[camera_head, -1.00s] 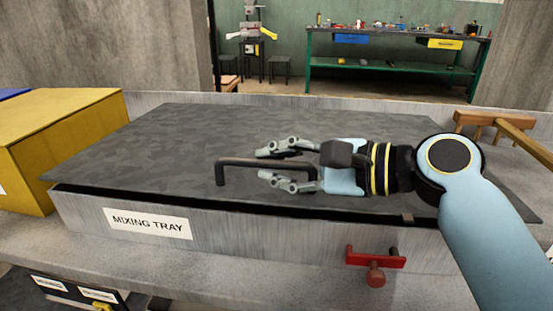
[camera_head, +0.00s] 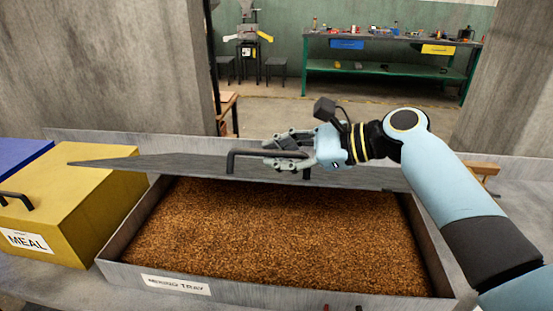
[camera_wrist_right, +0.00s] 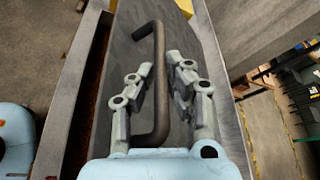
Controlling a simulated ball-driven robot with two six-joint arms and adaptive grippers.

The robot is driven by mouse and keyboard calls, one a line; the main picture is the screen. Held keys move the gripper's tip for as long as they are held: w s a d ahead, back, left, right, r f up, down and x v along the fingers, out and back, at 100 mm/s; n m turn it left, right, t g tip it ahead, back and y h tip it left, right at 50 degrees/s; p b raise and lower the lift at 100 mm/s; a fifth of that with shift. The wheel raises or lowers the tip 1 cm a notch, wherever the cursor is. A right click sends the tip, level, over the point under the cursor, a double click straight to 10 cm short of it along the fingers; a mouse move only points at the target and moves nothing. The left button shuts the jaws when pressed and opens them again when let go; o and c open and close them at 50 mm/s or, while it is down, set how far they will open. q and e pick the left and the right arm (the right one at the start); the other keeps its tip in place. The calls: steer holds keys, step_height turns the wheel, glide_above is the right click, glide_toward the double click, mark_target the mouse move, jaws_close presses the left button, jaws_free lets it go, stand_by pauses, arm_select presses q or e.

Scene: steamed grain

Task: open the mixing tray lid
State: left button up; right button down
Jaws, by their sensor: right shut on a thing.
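The mixing tray (camera_head: 255,292) is a grey metal box with a "MIXING TRAY" label, filled with brown grain (camera_head: 270,240). Its dark grey lid (camera_head: 130,163) is raised at the front and tilted up, leaving the grain in plain view. My right gripper (camera_head: 272,150) is shut on the lid's dark bar handle (camera_head: 232,160), near its right part. In the right wrist view the handle (camera_wrist_right: 158,90) runs between the two fingers of the gripper (camera_wrist_right: 157,70). My left gripper is not in view.
A yellow box (camera_head: 75,205) labelled "MEAL" with a dark handle stands left of the tray, with a blue box (camera_head: 20,153) behind it. A wooden piece (camera_head: 486,170) lies at the right. A green workbench (camera_head: 390,70) is far back.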

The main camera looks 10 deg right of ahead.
steer(key=shift+w+d+r+p, duration=0.2)
steer(key=shift+w+r+p, duration=0.45)
steer(key=shift+r, duration=0.3)
steer(key=shift+w+d+r+p, duration=0.2)
steer(key=shift+w+r+p, duration=0.25)
steer(key=shift+w+r, duration=0.4)
steer(key=shift+s, duration=0.1)
